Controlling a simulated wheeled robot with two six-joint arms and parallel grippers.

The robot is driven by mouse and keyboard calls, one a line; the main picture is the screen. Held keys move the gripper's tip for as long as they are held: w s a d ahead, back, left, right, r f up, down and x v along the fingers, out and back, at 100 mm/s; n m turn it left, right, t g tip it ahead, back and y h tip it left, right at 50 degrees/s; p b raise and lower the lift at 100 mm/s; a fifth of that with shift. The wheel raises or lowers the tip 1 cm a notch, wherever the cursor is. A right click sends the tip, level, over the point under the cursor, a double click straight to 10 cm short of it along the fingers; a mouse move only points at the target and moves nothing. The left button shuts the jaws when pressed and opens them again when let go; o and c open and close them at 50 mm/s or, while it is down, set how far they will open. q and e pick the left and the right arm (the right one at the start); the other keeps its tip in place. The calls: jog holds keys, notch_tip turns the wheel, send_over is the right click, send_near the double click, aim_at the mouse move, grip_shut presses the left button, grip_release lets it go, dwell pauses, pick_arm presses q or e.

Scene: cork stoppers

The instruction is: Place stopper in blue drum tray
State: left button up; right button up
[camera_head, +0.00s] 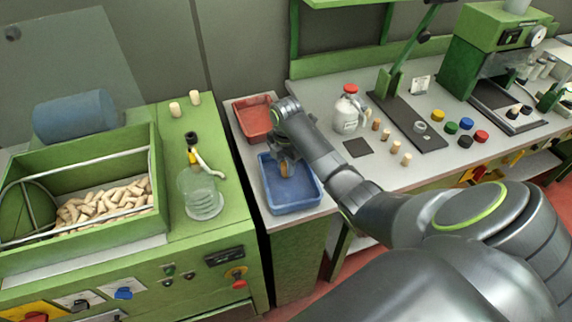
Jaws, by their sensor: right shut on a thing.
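The blue tray (297,207) stands at the front left end of the grey worktop. My right gripper (285,166) reaches in over the tray, fingers pointing down, and is shut on a tan cork stopper (284,171). The stopper shows small and partly covered by the fingers, over the tray's inside. I cannot tell whether it touches the tray floor. My left gripper is out of view.
A red tray (252,122) sits behind the blue one. A green machine with a bin of corks (105,203) and a blue drum (76,116) stands left.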

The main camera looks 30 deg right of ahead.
jog(key=shift+f, duration=0.25)
jog(key=shift+f, duration=0.2)
jog(key=o, duration=0.9)
jog(key=shift+r, duration=0.1)
jog(key=shift+r, duration=0.5)
notch_tip(320, 180, up, 6)
jog(key=shift+w+f+b, duration=0.1)
jog(key=shift+f+b, duration=0.1)
jog(key=shift+b, duration=0.1)
notch_tip(320, 180, up, 4)
jog(key=p, duration=0.3)
jog(key=shift+r+p, duration=0.85)
jog(key=shift+p, duration=0.15)
